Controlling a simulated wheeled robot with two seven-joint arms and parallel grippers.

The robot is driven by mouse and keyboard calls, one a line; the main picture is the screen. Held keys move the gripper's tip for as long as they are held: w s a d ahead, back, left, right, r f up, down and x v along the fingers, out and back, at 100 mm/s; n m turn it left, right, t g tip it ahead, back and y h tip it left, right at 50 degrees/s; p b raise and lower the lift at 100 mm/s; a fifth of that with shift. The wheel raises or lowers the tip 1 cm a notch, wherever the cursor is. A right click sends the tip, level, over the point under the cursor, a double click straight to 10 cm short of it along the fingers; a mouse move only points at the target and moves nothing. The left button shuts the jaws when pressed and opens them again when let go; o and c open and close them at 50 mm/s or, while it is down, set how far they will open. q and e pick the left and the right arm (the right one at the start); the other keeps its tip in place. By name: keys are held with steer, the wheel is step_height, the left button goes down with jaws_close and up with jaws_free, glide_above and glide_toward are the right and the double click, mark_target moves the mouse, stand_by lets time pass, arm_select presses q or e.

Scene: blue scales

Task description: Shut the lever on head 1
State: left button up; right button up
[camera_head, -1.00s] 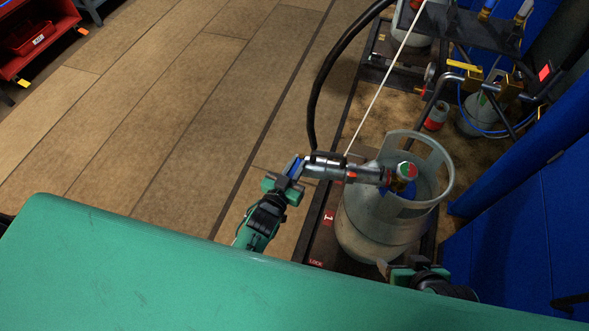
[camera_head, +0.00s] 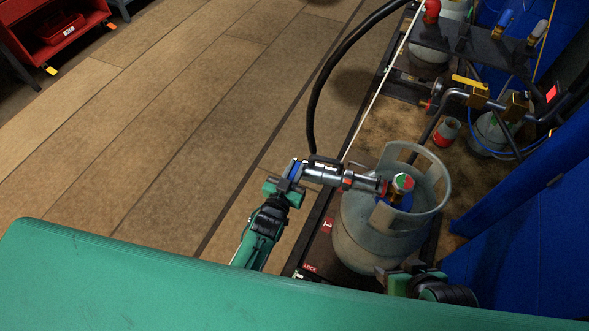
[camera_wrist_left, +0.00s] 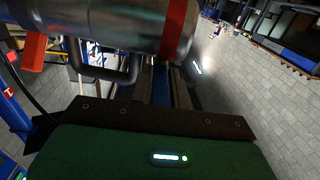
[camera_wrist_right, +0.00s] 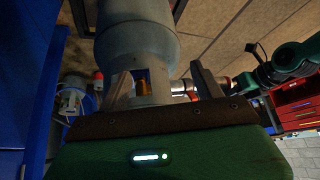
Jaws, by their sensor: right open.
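The filling head (camera_head: 325,172) is a silver metal body with a black hose. It reaches sideways to the valve (camera_head: 402,184) on a grey gas cylinder (camera_head: 365,235). A dark looped bar, possibly the lever, shows beside the silver body in the left wrist view (camera_wrist_left: 105,72). My left gripper (camera_head: 288,182) is at the head's outer end, its fingers closed around a blue grip (camera_wrist_left: 160,86). My right gripper (camera_head: 390,275) is low at the cylinder's near side. In the right wrist view its fingers (camera_wrist_right: 165,88) stand apart, with the cylinder collar beyond and nothing held.
A red "1" label (camera_head: 327,226) and a LOCK label (camera_head: 309,267) mark the platform edge. A rack with pipes and valves (camera_head: 480,95) stands behind the cylinder. A blue panel (camera_head: 530,230) bounds the right. Open wooden floor (camera_head: 180,130) lies left.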

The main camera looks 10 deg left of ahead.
arm_select(q)
steer(key=o, duration=0.4)
steer(key=shift+c, duration=0.2)
steer(key=shift+s, duration=0.1)
steer(key=p+v, duration=0.1)
steer(key=v, duration=1.2)
steer(key=shift+s, duration=0.3)
arm_select(e)
steer(key=shift+s+d+r+g+h, duration=0.25)
steer(key=shift+s+d+g, duration=0.2)
steer(key=shift+s+d, duration=0.15)
steer(key=shift+s+d+r+g+h, duration=0.25)
steer(key=shift+s+d+g, duration=0.25)
steer(key=shift+d, duration=0.15)
